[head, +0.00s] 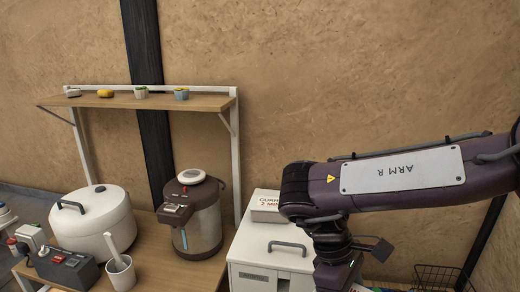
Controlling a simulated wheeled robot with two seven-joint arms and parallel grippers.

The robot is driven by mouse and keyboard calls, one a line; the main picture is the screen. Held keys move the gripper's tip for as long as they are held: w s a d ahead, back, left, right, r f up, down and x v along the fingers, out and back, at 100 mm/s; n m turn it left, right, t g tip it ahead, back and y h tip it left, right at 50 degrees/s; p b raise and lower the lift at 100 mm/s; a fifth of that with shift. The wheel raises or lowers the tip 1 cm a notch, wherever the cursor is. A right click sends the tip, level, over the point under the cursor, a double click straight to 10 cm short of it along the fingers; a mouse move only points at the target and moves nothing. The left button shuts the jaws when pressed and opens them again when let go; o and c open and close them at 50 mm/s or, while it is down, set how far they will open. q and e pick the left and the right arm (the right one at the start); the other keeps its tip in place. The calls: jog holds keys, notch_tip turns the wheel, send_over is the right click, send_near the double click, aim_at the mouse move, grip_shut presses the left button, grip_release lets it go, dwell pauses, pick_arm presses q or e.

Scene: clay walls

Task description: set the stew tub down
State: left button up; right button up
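I cannot make out a stew tub in the head view. My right arm comes in from the right and bends down at the wrist, and its gripper is below the bottom edge, out of sight. Whether it holds anything cannot be seen. My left arm and gripper are not in view.
A wooden counter (154,262) holds a white lidded pot (92,222), a brown and steel hot-water dispenser (196,222) and a white cup (121,274). A wire basket (440,277) is at lower right. A shelf (150,101) spans above.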

jog(key=f+m+y, duration=0.1)
jog(key=m, duration=0.2)
jog(key=s+d+f+m+g+y, duration=0.1)
jog(key=m, duration=0.2)
jog(key=d+f+m+y, duration=0.1)
jog(key=m, duration=0.1)
jog(key=shift+s+d+m+g, duration=0.2)
jog(key=shift+s+m+g, duration=0.05)
jog(key=shift+m+g, duration=0.15)
jog(key=shift+s+d+f+m+y+b, duration=0.2)
jog(key=shift+m+y+b, duration=0.1)
jog(key=shift+m, duration=0.6)
jog(key=shift+a, duration=0.1)
